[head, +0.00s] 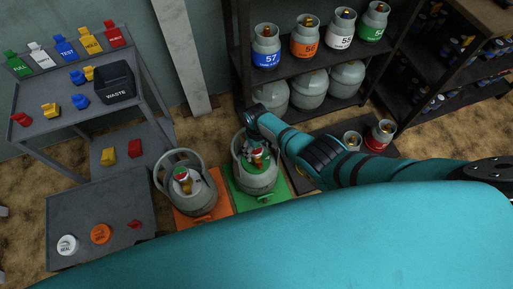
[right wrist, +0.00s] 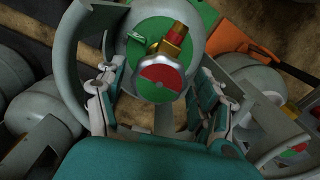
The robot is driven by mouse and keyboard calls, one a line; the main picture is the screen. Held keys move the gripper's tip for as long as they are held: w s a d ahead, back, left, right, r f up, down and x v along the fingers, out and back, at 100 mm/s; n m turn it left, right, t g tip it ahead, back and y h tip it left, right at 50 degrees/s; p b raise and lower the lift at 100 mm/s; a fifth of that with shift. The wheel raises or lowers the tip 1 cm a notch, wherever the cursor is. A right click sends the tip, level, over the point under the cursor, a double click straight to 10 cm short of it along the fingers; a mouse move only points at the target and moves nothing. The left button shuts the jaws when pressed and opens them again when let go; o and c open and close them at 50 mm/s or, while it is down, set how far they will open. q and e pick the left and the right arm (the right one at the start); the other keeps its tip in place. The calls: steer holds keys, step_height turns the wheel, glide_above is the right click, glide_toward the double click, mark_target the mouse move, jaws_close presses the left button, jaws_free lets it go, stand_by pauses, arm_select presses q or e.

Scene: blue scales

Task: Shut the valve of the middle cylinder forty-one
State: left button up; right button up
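The middle grey cylinder (head: 257,180) stands upright on a green scale (head: 240,197), with an upright collar around its valve. In the head view my right gripper (head: 256,128) reaches over the collar, partly hiding the cylinder's top. My left gripper is not in view.
Another cylinder (head: 190,196) with a red-and-green handwheel stands close on the left, on an orange scale (head: 219,207). A grey cart (head: 60,128) with coloured tags and a waste bin (head: 115,83) is farther left. Shelves (head: 290,68) of numbered cylinders stand behind.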

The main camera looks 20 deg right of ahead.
mark_target(257, 150)
steer(key=shift+o, duration=0.8)
steer(key=shift+a+r, duration=0.1)
steer(key=shift+r, duration=0.15)
step_height(257, 150, up, 12)
steer(key=shift+f, duration=0.25)
